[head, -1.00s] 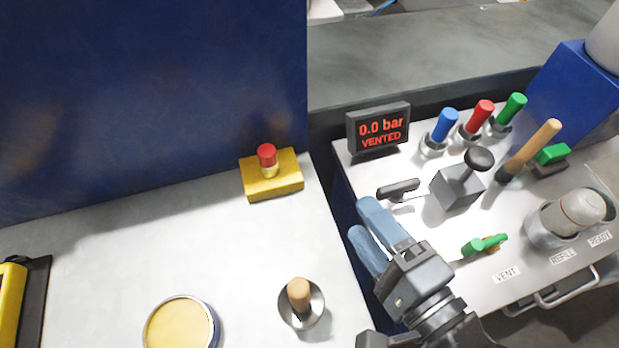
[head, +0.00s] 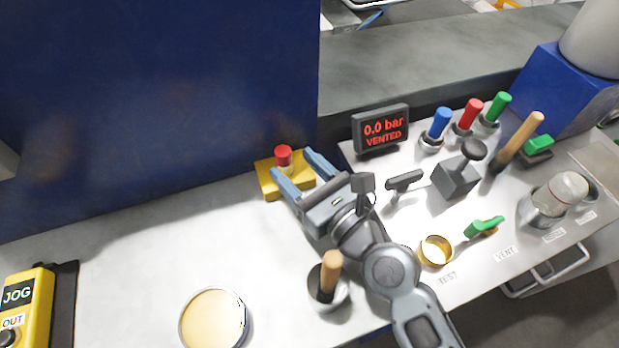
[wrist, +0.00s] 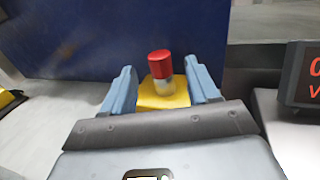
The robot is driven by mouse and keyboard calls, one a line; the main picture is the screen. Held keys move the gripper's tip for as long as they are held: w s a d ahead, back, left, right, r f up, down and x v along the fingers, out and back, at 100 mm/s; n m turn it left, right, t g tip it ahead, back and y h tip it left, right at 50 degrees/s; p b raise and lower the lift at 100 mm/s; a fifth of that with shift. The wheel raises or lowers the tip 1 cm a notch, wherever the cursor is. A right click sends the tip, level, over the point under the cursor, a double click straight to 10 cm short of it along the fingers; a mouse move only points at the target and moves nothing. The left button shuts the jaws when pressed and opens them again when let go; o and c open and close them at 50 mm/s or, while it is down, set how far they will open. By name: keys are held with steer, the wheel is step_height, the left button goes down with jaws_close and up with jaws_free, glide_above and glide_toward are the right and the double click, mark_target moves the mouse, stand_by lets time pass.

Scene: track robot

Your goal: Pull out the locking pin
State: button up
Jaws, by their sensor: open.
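The locking pin (head: 284,155) has a red cap on a pale shank and stands upright in a yellow block (head: 269,186) on the white bench, near the blue panel. In the wrist view the red cap (wrist: 160,65) and the yellow block (wrist: 170,98) show between and beyond the two blue fingers. My gripper (head: 297,166) is open, with one finger on each side of the pin's line. I cannot tell if the fingers touch the block; nothing is held.
A display (head: 381,130) reading 0.0 bar VENTED stands to the right. A cup with a wooden handle (head: 331,272) and a round yellow-topped tin (head: 213,320) stand in front. A yellow JOG box (head: 28,300) is at the left. The bench's middle left is clear.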

mark_target(288, 160)
steer(key=shift+x, duration=2.1)
steer(key=c, duration=1)
